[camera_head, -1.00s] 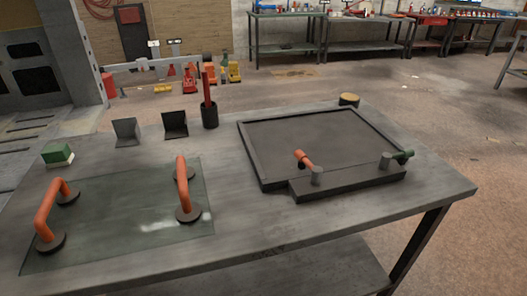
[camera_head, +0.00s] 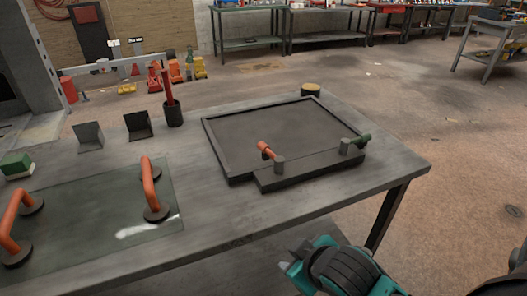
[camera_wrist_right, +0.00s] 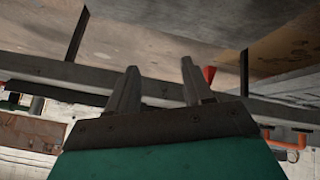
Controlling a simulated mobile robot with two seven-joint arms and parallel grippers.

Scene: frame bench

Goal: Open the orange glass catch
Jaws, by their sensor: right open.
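The orange glass catch (camera_head: 266,150) is a short orange handle on a grey post. It sits on the front ledge of a dark frame (camera_head: 216,152) on the workbench and points back and left over the frame's edge. A green catch (camera_head: 360,141) sits further right on the same ledge. My right arm shows at the bottom of the head view, below and in front of the bench edge, well apart from the catch. In the right wrist view my right gripper (camera_wrist_right: 158,82) is open, with nothing between its fingers. My left gripper is not in view.
A glass pane (camera_head: 95,222) with orange-handled suction cups (camera_head: 149,185) lies at the bench's left. Behind it stand two dark angled holders (camera_head: 138,125), a pen cup (camera_head: 173,115) and a green-white block (camera_head: 16,165). The bench's front right (camera_head: 385,175) is clear.

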